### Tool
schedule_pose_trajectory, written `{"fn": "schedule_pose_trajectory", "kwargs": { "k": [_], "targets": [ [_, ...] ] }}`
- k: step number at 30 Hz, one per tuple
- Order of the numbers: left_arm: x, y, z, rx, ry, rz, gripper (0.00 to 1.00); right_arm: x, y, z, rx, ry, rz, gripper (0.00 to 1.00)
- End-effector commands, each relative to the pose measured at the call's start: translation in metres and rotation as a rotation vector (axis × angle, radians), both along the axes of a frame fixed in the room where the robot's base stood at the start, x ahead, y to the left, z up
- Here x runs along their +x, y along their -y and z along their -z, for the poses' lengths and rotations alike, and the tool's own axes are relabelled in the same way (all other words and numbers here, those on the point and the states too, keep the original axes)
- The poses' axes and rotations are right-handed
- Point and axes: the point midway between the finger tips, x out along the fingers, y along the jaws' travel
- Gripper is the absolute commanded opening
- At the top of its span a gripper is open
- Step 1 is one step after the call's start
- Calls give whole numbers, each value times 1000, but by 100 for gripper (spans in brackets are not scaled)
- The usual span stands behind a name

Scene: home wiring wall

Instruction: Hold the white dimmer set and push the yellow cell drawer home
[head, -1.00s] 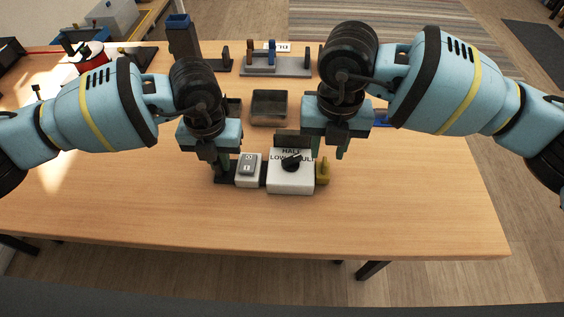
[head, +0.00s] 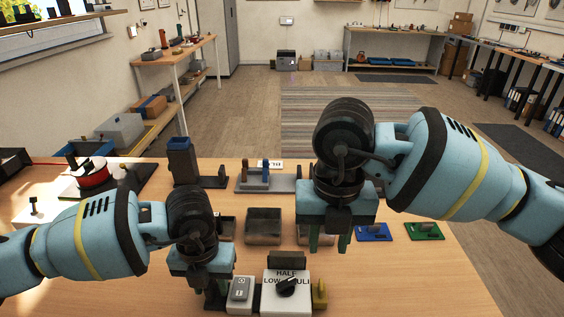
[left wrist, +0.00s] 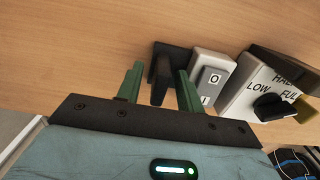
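The white dimmer set (head: 272,299) stands near the front of the table in the head view, with a black knob and the words LOW, HALF and FULL. It also shows in the left wrist view (left wrist: 238,101). The yellow cell drawer (head: 320,296) sticks out at its right side. A white rocker switch (left wrist: 210,78) is at its left. My left gripper (left wrist: 158,86) is open, its green fingers either side of a dark upright piece (left wrist: 160,72) at the set's left end; contact is unclear. My right gripper (head: 327,240) is open and empty, above and behind the drawer.
Dark open trays (head: 263,226) lie behind the set. Blue (head: 373,232) and green (head: 424,231) plates lie to the right. A grey stand with blue and brown uprights (head: 268,183) is farther back. The table's front right is clear.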

Motion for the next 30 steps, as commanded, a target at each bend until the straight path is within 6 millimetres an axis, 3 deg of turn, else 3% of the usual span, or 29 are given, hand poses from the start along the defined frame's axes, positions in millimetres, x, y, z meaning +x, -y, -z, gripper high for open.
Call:
{"fn": "schedule_pose_trajectory", "kwargs": {
  "k": [11, 30],
  "targets": [
    [0, 0, -6, -1, 1, 0, 38, 0, 0, 0, 0, 0, 0, 32],
    [0, 0, -110, 0, 2, 1, 38, 0, 0, 0, 0, 0, 0, 32]
  ]
}}
